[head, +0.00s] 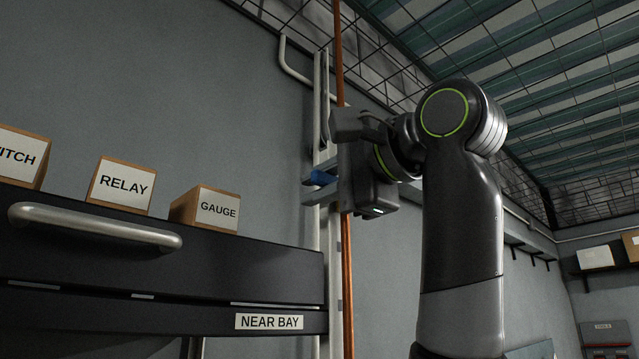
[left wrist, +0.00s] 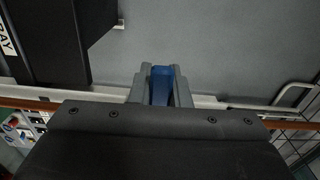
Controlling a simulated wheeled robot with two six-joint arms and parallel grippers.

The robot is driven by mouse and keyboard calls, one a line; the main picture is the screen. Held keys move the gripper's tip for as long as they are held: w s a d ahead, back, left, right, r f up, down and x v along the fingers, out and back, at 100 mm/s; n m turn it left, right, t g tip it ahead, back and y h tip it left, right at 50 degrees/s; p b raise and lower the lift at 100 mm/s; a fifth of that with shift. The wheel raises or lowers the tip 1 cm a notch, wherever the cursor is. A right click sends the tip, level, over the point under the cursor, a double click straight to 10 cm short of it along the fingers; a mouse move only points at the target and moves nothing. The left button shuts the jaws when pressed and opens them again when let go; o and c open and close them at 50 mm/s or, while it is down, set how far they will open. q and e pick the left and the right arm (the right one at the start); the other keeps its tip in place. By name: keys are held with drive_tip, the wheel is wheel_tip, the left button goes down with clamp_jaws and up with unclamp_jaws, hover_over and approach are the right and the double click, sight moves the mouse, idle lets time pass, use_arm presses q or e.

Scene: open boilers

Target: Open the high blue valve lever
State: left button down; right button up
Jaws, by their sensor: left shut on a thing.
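The blue valve lever (head: 321,177) shows in the head view as a small blue piece beside the upright copper pipe (head: 346,275). My left gripper (head: 318,187) reaches it from the right, with its fingers pointing left. In the left wrist view the blue lever (left wrist: 161,85) lies between the two grey fingers of my left gripper (left wrist: 160,88), which are shut on it. The gripper body hides the valve and most of the lever. My right gripper is in neither view.
A dark cabinet (head: 240,267) labelled NEAR BAY stands at the left, with a long handle (head: 95,226). Boxes marked RELAY (head: 120,187) and GAUGE (head: 205,208) sit on it. A white ladder-like rail (head: 322,90) runs up the wall behind the gripper.

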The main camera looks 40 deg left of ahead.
use_arm(q)
drive_tip(key=shift+w+f+n, duration=0.15)
drive_tip(key=shift+f+n, duration=0.35)
drive_tip(key=shift+n, duration=0.6)
drive_tip(key=shift+w+f+n, duration=0.2)
drive_tip(key=shift+f+n, duration=0.3)
drive_tip(key=shift+n, duration=0.6)
drive_tip(key=shift+w+f+n, duration=0.15)
drive_tip(key=shift+f+n, duration=0.35)
drive_tip(key=shift+n, duration=0.6)
drive_tip(key=c, duration=1.4)
unclamp_jaws()
drive_tip(key=shift+o, duration=0.2)
drive_tip(key=shift+s+r, duration=0.1)
drive_tip(key=shift+r, duration=0.05)
